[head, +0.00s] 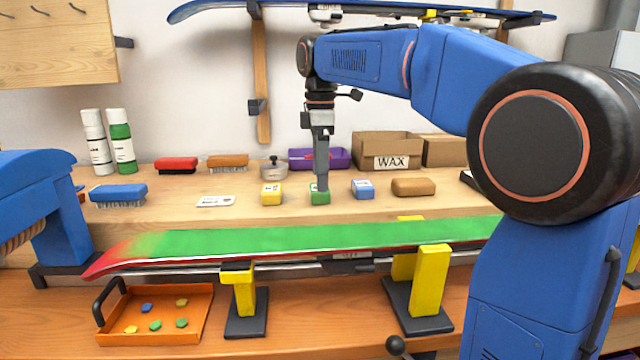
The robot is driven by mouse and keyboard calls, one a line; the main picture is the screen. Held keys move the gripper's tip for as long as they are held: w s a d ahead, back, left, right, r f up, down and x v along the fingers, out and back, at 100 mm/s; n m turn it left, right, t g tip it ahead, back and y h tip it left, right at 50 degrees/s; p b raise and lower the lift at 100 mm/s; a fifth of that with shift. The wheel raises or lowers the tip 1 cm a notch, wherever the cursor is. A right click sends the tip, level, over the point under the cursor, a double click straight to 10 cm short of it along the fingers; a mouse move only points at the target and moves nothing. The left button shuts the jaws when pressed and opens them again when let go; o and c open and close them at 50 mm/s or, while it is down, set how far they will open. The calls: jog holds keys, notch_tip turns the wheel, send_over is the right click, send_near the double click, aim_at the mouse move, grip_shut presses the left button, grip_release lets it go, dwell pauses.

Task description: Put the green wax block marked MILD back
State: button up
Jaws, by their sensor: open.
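The green wax block (320,198) sits on the raised wooden shelf, between a yellow block (271,194) and a blue block (363,189). Its marking is too small to read. My gripper (320,187) points straight down at the green block, its fingertips at the block's top. The jaws are open, and the fingers partly cover the block. I cannot tell whether they touch it. A cardboard box labelled WAX (391,163) stands behind and to the right.
A green snowboard (300,240) lies across yellow supports (430,280) in front of the shelf. A purple bin (338,160) and small metal pot (273,170) stand behind the blocks. A brown block (413,187) is at right. An orange tray (190,332) is at front left.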

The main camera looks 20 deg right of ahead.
notch_tip(320, 180, up, 8)
dwell(0.4)
jog(key=shift+s+d+r, duration=0.1)
